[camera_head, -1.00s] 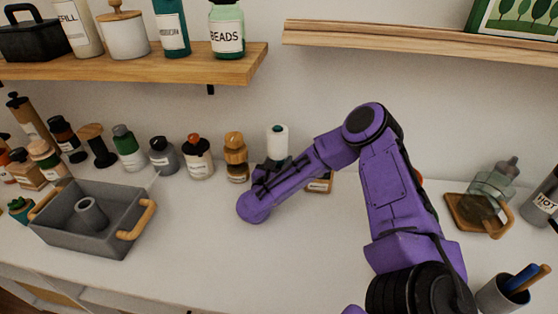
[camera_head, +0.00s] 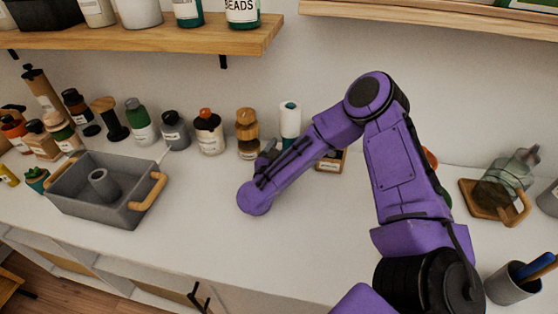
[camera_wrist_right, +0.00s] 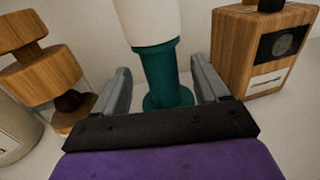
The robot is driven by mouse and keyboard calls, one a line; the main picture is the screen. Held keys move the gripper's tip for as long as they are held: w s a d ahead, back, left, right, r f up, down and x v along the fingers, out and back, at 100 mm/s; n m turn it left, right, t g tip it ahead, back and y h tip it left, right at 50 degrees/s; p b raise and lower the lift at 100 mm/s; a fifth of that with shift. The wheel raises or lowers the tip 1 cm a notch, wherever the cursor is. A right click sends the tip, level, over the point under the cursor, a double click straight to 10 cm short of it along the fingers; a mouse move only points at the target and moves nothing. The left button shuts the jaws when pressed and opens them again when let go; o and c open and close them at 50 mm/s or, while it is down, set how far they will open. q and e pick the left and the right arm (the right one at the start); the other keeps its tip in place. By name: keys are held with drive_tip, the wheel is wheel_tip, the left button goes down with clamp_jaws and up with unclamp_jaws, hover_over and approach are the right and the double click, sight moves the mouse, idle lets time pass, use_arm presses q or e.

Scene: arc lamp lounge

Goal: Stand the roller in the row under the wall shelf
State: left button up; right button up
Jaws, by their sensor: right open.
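The roller, a white cylinder (camera_head: 290,120) on a teal handle (camera_wrist_right: 162,72), stands upright in the row of items against the wall. Its flared teal foot appears to rest on the white counter. My right gripper (camera_head: 268,150) is at the roller's lower part, partly hidden behind my purple arm in the head view. In the right wrist view the two fingers of the right gripper (camera_wrist_right: 163,92) are spread, one on each side of the teal handle, with gaps visible. My left gripper is out of view.
A wooden stacked bottle (camera_head: 247,135) stands left of the roller, and a small wooden box (camera_head: 330,160) stands right. The wooden shelf (camera_head: 150,43) hangs above at left. A grey tray (camera_head: 75,200) sits on the counter (camera_head: 200,225). A pen cup (camera_head: 510,285) stands at front right.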

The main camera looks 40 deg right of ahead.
drive_tip(key=b+v, duration=0.1)
drive_tip(key=v, duration=0.5)
drive_tip(key=shift+w+a+f, duration=0.1)
drive_tip(key=shift+s+a, duration=0.35)
drive_tip(key=shift+a, duration=0.05)
